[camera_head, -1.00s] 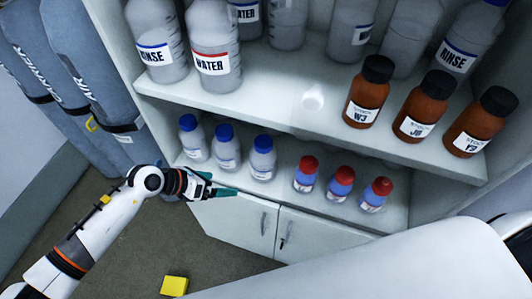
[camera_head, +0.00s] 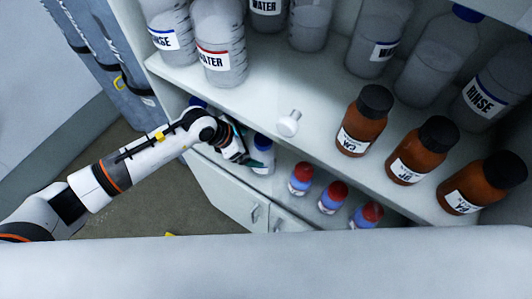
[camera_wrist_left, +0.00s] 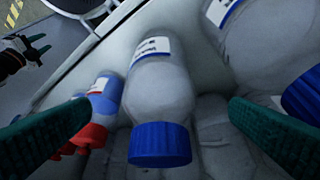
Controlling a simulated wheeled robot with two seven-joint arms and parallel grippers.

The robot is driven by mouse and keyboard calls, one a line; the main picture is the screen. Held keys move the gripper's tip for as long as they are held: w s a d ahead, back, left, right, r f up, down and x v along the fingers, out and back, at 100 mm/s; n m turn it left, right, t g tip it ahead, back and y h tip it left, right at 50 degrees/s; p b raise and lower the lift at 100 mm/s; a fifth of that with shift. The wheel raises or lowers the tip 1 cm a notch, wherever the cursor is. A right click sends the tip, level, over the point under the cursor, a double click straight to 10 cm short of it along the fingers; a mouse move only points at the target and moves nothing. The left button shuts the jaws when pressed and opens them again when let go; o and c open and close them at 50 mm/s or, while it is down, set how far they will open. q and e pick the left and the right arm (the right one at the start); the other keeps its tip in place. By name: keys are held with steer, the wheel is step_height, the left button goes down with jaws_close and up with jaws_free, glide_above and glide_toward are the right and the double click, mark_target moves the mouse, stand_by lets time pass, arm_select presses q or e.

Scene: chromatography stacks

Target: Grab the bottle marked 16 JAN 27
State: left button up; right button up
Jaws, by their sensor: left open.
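A clear blue-capped bottle (camera_head: 263,153) stands on the lower shelf. In the left wrist view this bottle (camera_wrist_left: 160,85) lies between my open fingers, its cap toward the camera; its label print is too small to read, so I cannot confirm 16 JAN 27. My left gripper (camera_head: 243,147) is open at this bottle, with no clear contact; its teal fingers also frame the left wrist view (camera_wrist_left: 160,112). Another blue-capped bottle (camera_wrist_left: 285,50) is on the right there. My arm hides much of the blue-capped row in the head view. What looks like my right gripper (camera_wrist_left: 30,47) shows far off.
Red-capped bottles (camera_head: 301,178) stand to the right on the lower shelf. The upper shelf (camera_head: 262,98) overhangs them, with brown bottles (camera_head: 361,120) and large WATER (camera_head: 218,50) and RINSE bottles. A white knob-like object (camera_head: 289,123) is at its edge. Cabinet doors (camera_head: 235,195) are below.

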mark_target(256, 148)
arm_select(q)
steer(key=shift+w+d+f+p, duration=0.1)
steer(key=shift+d+f+p, duration=0.1)
steer(key=shift+d+p, duration=0.1)
steer(key=p+x, duration=0.1)
steer(key=x, duration=0.2)
steer(key=shift+w+d+f+p, duration=0.1)
steer(key=shift+d+f+p, duration=0.05)
steer(key=shift+d+p, duration=0.15)
steer(key=shift+w+d+f, duration=0.1)
steer(key=shift+d+f, duration=0.1)
steer(key=shift+f, duration=0.35)
arm_select(e)
steer(key=r, duration=0.1)
steer(key=d+r, duration=0.1)
steer(key=shift+d+r, duration=0.1)
steer(key=shift+r, duration=0.25)
arm_select(q)
steer(key=shift+c, duration=0.6)
steer(key=c, duration=1.8)
steer(key=shift+w+r, duration=0.1)
steer(key=shift+w, duration=0.05)
steer(key=shift+c, duration=0.7)
arm_select(e)
steer(key=shift+a, duration=0.45)
arm_select(q)
steer(key=shift+r, duration=0.15)
arm_select(e)
steer(key=shift+f, duration=0.15)
